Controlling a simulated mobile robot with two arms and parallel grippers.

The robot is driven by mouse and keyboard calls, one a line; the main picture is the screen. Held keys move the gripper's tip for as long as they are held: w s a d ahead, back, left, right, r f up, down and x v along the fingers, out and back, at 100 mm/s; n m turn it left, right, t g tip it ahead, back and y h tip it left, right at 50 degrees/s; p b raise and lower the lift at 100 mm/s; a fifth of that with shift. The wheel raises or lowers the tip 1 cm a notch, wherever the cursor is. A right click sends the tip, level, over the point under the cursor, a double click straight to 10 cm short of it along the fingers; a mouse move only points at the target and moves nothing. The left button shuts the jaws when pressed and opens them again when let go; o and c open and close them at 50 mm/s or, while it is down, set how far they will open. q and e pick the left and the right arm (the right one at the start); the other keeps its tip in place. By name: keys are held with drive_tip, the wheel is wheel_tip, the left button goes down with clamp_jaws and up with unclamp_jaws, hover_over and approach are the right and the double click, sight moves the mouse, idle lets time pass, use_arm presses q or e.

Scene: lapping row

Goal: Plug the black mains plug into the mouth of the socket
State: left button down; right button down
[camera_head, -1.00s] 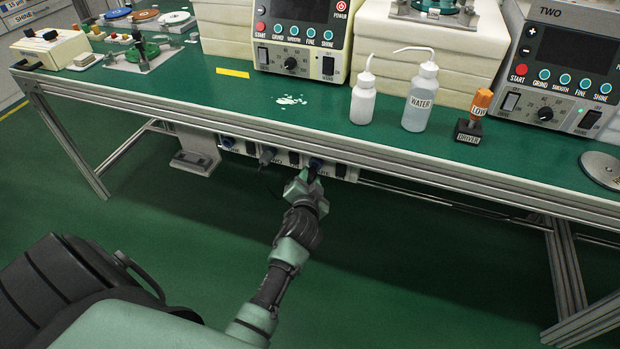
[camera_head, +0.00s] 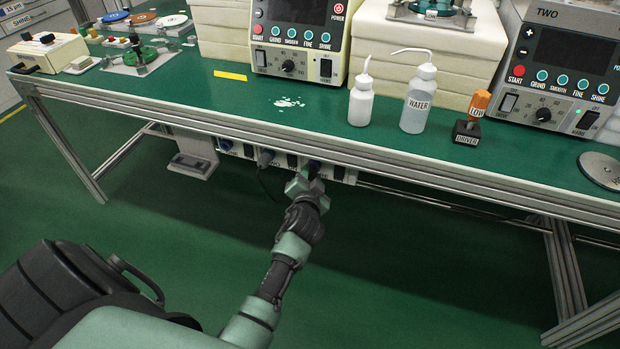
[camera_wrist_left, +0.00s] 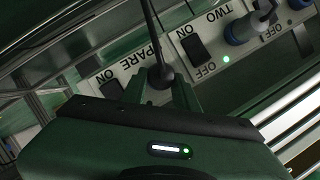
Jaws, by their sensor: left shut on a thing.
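My left gripper (camera_head: 308,186) reaches under the bench edge and is shut on the black mains plug (camera_wrist_left: 163,76). In the left wrist view the plug sits between the two fingers (camera_wrist_left: 155,95), with its black cable running up. It is in front of the panel marked SPARE (camera_wrist_left: 115,70). The socket's mouth there is hidden by the plug and gripper in the wrist view. In the head view a dark blue socket (camera_head: 314,166) shows just above the fingertips. I cannot tell whether the plug is inside the mouth. My right gripper is not in view.
A grey plug (camera_head: 265,157) is in the neighbouring socket marked TWO, with its blue collar (camera_wrist_left: 240,30) in the wrist view. Switches sit beside the sockets. The green bench (camera_head: 230,108) overhangs them.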

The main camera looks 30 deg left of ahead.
use_arm(q)
drive_tip(key=shift+w, duration=0.2)
drive_tip(key=c, duration=1)
unclamp_jaws()
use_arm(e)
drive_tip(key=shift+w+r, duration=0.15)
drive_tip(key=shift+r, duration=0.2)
use_arm(q)
drive_tip(key=shift+s+d, duration=0.1)
drive_tip(key=shift+s, duration=0.15)
drive_tip(key=p+v, duration=0.1)
drive_tip(key=v, duration=0.6)
drive_tip(key=shift+r, duration=0.15)
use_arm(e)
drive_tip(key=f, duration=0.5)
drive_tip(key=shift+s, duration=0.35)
use_arm(q)
drive_tip(key=shift+s+d, duration=0.1)
